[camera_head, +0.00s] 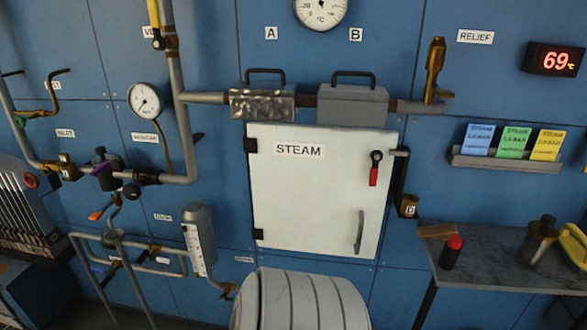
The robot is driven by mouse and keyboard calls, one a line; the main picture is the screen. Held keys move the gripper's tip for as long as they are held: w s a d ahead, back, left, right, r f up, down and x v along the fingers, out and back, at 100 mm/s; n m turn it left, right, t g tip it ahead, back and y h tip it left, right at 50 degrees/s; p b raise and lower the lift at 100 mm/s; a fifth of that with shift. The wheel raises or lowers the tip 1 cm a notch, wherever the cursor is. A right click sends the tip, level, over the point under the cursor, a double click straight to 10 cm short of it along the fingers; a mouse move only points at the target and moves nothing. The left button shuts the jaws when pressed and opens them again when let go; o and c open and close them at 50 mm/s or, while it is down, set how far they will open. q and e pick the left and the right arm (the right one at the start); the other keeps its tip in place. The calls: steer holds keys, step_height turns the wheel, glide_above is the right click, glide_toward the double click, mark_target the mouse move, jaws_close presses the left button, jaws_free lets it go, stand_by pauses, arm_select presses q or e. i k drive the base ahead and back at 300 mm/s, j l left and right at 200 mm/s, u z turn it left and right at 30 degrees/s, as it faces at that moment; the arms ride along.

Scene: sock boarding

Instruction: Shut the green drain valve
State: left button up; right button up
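A small green part (20,121) shows at the far left, near a bent brass pipe (55,85); I cannot tell whether it is the drain valve's handle or how it is turned. Low on the left, a group of grey pipes (178,262) carries small valves, one with an orange handle (98,213). A small label (163,217) on the wall there is too blurred to read surely. No clearly green handle shows on these low pipes. Neither of my grippers is in view.
A white steam cabinet (310,215) with a red-gripped lever (374,170) is shut in the middle. A grey ribbed round body (300,302) stands low in front. A dark side table (485,262) at right holds a red-topped item (452,250) and a dark bottle (538,240).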

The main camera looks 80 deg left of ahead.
mark_target(223, 298)
steer(key=u, duration=2)
steer(key=i+j+u, duration=0.1)
steer(key=j+u, duration=0.25)
steer(key=i+j+u, duration=0.15)
steer(key=u, duration=0.2)
steer(key=i+j+u, duration=0.15)
steer(key=u, duration=0.2)
